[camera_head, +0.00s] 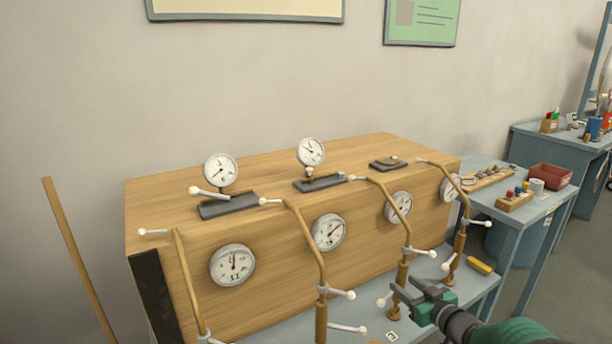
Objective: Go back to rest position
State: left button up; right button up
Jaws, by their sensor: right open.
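My right gripper (418,292) shows at the lower right, with its arm coming in from the bottom right corner. It is open and I see nothing between its fingers. It is in front of the wooden cabinet (285,222), close to a brass pipe (402,270) with white-knobbed handles. I cannot tell whether it touches that pipe. My left gripper is not in view.
Several brass pipes and round gauges (232,265) line the cabinet front. Two gauges (221,169) stand on top. A yellow object (480,265) lies on the bench to the right. A side table with a red tray (550,176) stands further right.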

jog(key=s+a+f+m+g+h, duration=0.1)
jog(key=s+a+f+g+h, duration=0.2)
jog(key=s, duration=0.9)
jog(key=s+a+f+m+g, duration=0.25)
jog(key=s+f+g, duration=0.2)
jog(key=s, duration=0.65)
jog(key=s+a+f+m+g+h, duration=0.1)
jog(key=s+a+f+g+h, duration=0.2)
jog(key=s, duration=0.9)
notch_tip(320, 180, up, 20)
jog(key=g+y+p, duration=0.1)
jog(key=p, duration=1.9)
jog(key=shift+s+a+r, duration=0.15)
jog(key=shift+s+a, duration=0.1)
jog(key=shift+s, duration=0.15)
jog(key=shift+g, duration=0.25)
